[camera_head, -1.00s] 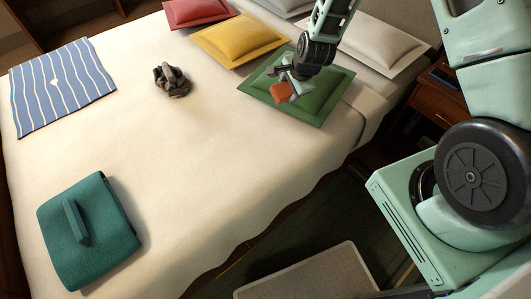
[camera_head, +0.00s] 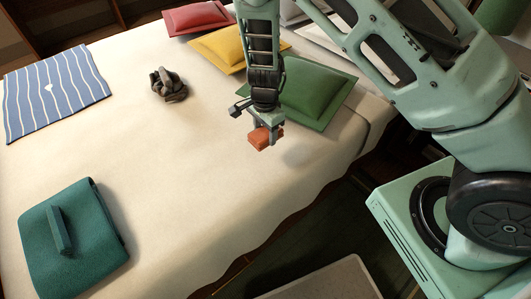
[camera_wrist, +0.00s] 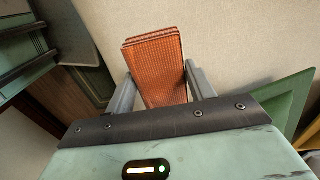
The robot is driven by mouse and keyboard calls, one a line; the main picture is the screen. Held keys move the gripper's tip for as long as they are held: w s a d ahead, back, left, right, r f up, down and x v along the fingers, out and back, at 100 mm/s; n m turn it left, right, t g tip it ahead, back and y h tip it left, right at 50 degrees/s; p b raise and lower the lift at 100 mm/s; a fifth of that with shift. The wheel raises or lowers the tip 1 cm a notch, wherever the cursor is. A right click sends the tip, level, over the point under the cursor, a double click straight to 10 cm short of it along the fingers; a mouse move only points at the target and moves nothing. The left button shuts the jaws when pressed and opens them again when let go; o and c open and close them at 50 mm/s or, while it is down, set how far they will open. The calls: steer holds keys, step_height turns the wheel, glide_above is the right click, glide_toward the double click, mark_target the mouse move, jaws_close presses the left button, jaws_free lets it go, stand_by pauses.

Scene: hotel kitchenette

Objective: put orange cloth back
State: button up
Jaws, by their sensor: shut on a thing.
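The orange cloth (camera_head: 261,138) is a small folded piece with a woven texture. My gripper (camera_head: 264,128) is shut on it and holds it over the cream bedspread, in front of the green pillow. In the wrist view the cloth (camera_wrist: 158,68) sits between the two grey fingers of my gripper (camera_wrist: 160,88), its folded layers showing at the far end. The cloth appears raised above the bed, with a soft shadow on the bedspread to its right.
The bed (camera_head: 180,180) carries a green pillow (camera_head: 318,92), a yellow pillow (camera_head: 222,47), a red pillow (camera_head: 197,18), a dark crumpled object (camera_head: 168,84), a blue striped cloth (camera_head: 55,88) and a teal folded item (camera_head: 95,230). The middle of the bedspread is clear.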

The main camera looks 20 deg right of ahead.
mark_target(265, 155)
step_height(265, 155, down, 8)
steer(key=shift+f+b, duration=0.15)
steer(key=shift+b, duration=0.2)
steer(key=o, duration=0.9)
